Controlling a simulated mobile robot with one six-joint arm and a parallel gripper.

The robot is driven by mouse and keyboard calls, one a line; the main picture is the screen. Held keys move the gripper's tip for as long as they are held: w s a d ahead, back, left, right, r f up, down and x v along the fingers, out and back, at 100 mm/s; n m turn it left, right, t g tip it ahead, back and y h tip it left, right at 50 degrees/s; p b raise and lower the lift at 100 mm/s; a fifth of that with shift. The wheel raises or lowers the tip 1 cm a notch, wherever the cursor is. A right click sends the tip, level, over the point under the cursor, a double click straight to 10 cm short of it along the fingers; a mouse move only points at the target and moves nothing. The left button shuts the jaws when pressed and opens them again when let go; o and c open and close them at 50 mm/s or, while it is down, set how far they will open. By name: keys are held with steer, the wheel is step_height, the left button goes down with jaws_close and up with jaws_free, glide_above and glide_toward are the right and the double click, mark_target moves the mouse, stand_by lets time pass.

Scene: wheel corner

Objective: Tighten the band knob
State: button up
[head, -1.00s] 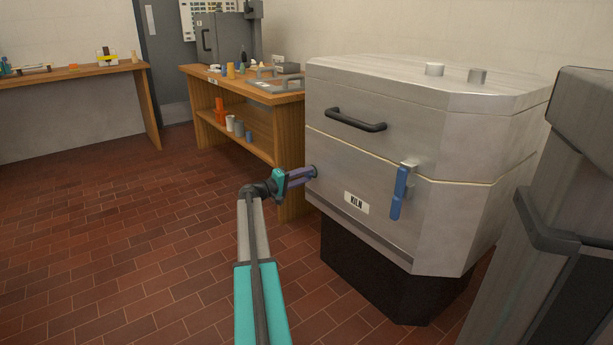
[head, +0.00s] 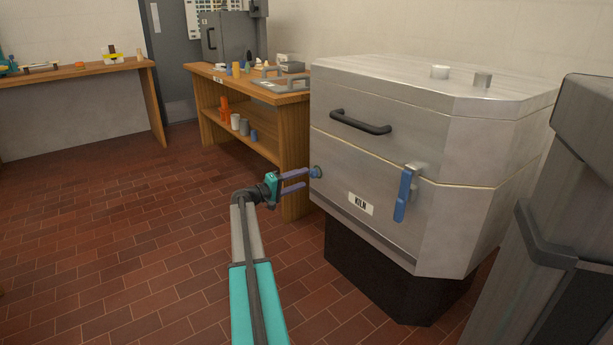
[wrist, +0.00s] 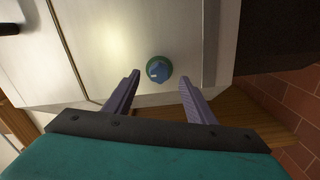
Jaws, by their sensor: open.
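In the head view the knob (head: 316,172) sits at the left edge of the kiln (head: 400,150). My gripper (head: 304,179) is open, its two purple fingers pointing at the knob. In the wrist view my gripper (wrist: 160,80) has its fingertips spread on both sides of and short of the knob, with nothing between them. The knob is apart from the fingers.
The kiln has a black lid handle (head: 360,122) and a blue latch lever (head: 404,194) on its front. A wooden bench (head: 293,150) with pots stands behind my gripper. A grey upright body (head: 580,200) stands at the right. The brick floor at left is clear.

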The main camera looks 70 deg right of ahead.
steer(key=p+v, duration=0.2)
steer(key=v, duration=0.7)
steer(key=shift+s+a, duration=0.1)
